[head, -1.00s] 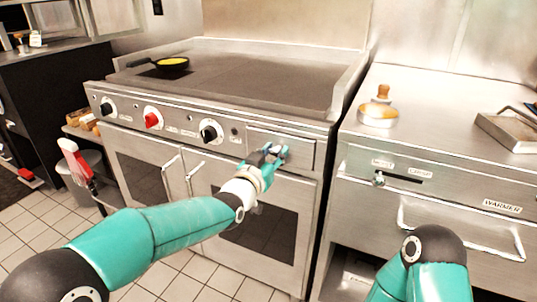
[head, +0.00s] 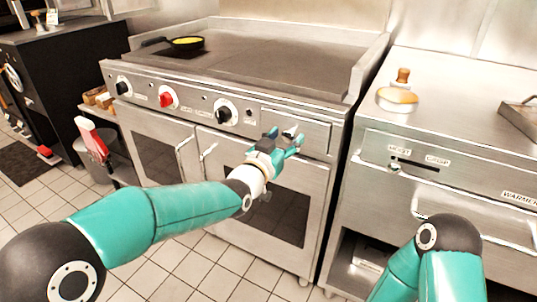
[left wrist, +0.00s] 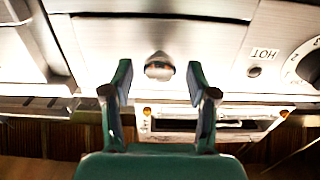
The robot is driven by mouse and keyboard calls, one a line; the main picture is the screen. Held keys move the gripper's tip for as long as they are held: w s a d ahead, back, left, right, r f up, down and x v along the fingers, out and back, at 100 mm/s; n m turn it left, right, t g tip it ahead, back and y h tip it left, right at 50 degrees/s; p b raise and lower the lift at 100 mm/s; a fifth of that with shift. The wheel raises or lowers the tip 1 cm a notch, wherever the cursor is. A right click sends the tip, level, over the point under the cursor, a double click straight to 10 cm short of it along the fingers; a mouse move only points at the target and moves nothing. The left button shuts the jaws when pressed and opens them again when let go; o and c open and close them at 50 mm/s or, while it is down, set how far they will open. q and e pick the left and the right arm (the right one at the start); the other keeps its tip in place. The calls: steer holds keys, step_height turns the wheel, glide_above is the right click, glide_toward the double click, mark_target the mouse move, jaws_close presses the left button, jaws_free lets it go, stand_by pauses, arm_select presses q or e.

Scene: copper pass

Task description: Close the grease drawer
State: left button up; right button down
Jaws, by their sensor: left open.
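The grease drawer (head: 308,132) is the flat steel front at the right end of the stove's control panel. Its front fills the upper middle of the left wrist view (left wrist: 205,38), with a round metal knob (left wrist: 160,66) on it. I cannot tell how far the drawer stands out. My left gripper (head: 284,135) is open in front of the drawer's lower left part, and hides some of it. In the left wrist view its two fingers (left wrist: 160,80) stand apart on either side of the knob, with nothing seen held. My right gripper is out of view.
The stove (head: 255,165) has several control knobs left of the drawer and oven doors below. A black pan (head: 187,42) sits on its griddle. At right is a steel warmer counter (head: 450,105) with a wooden-handled press (head: 398,95). Tiled floor lies in front.

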arm_select(q)
steer(key=v, duration=0.9)
steer(key=shift+s+a, duration=0.2)
steer(key=shift+s, duration=0.05)
